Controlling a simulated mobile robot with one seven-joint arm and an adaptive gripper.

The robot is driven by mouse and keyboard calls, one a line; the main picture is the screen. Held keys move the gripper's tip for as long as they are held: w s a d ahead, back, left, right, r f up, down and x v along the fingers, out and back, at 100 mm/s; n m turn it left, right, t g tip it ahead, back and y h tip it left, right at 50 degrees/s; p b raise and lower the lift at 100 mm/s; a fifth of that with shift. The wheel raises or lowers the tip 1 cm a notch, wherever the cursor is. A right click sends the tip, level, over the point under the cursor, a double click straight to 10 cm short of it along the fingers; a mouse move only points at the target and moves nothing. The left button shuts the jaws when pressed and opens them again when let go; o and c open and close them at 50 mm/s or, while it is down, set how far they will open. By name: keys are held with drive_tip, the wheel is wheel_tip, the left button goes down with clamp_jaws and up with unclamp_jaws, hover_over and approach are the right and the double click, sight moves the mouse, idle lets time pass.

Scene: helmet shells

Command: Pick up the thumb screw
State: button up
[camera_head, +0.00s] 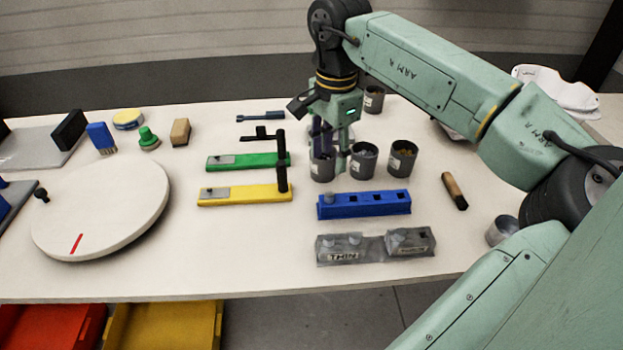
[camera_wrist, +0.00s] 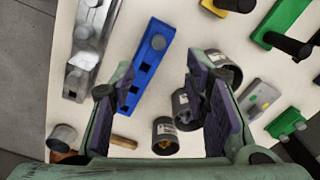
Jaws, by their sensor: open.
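I cannot pick out the thumb screw with certainty; loose contents in the cups are too small to name. My gripper (camera_head: 330,150) is open, pointing down over the row of dark cups; nothing shows between its fingers in the wrist view (camera_wrist: 160,78). The left cup (camera_head: 322,169) is partly behind the fingers. The middle cup (camera_head: 362,166) and right cup (camera_head: 402,160) stand beside it, with small contents. In the wrist view one cup (camera_wrist: 165,142) shows yellowish bits inside. A blue slotted block (camera_head: 364,205) with a grey knob lies in front of the cups.
A grey block (camera_head: 375,249) marked "THIN" lies near the front edge. Green (camera_head: 240,161) and yellow (camera_head: 240,196) fixtures with black posts stand left. A white turntable (camera_head: 110,205) fills the left side. A wood-coloured piece (camera_head: 455,191) and metal cup (camera_head: 501,230) are right.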

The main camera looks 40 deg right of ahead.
drive_tip(key=b, duration=0.4)
hover_over(330, 194)
drive_tip(key=f, duration=0.5)
drive_tip(key=shift+s+a, duration=0.15)
drive_tip(key=shift+s, duration=0.1)
drive_tip(key=f+b, duration=0.3)
drive_tip(key=f, duration=0.3)
drive_tip(key=shift+w, duration=0.2)
drive_tip(key=shift+r, duration=0.1)
drive_tip(key=shift+c, duration=0.4)
clamp_jaws()
